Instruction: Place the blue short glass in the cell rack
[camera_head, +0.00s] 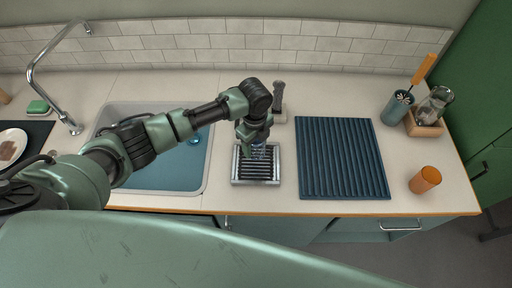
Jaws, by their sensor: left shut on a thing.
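My left gripper (258,147) points down over a small metal-framed rack with dark slats (236,178), which appears to be the cell rack. The gripper is shut on a small clear bluish glass (259,153), mostly hidden by the fingers. The glass is at the back part of the rack; I cannot tell whether it touches the rack or hangs just above it. My right gripper is not in view.
The sink (150,178) lies left of the rack. A dark ribbed mat (343,160) lies to its right, bare. An orange cup (425,180), a blue-grey holder with a brush (397,107) and a glass jar on a wooden block (425,131) stand at the right. A grey upright item (279,97) stands behind the rack.

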